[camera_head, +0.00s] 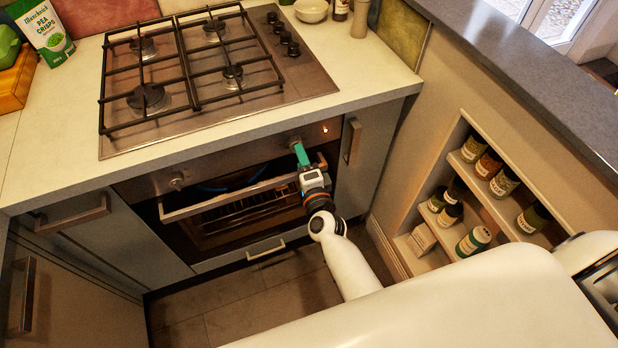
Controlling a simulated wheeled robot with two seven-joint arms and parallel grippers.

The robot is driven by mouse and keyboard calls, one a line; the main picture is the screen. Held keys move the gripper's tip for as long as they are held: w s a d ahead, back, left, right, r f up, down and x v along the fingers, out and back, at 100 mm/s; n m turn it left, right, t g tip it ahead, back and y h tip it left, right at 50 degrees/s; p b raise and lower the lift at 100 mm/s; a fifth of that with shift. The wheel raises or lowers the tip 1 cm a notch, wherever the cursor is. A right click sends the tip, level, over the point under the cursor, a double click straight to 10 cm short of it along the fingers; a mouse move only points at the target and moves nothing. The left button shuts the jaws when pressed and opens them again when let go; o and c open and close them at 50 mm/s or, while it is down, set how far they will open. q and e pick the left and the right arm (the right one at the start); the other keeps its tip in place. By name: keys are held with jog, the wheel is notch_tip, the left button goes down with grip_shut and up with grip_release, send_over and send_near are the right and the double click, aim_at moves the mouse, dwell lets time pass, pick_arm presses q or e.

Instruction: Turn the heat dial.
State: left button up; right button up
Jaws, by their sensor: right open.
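The oven (240,200) is built in under the counter, with a dark door and a metal handle bar (228,199). Its control panel carries one round dial (177,183) at the left. Another dial (294,142) is at the right, near a small glowing light (325,129). My right gripper (300,152), with green fingers, reaches up to the right dial. The fingertips are at or just in front of this dial and partly cover it; contact cannot be told. My left gripper is out of view.
The gas hob (220,112) with black grates and several black knobs lies on the counter above. Spice jars (473,240) stand in a wall niche at the right. Drawer and cabinet handles (351,140) stick out beside the oven. The floor in front is clear.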

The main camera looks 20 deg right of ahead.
jog(key=s, duration=0.8)
jog(key=shift+a+r+b, duration=0.2)
jog(key=shift+a+b, duration=0.05)
jog(key=shift+b, duration=0.05)
jog(key=shift+f, duration=0.1)
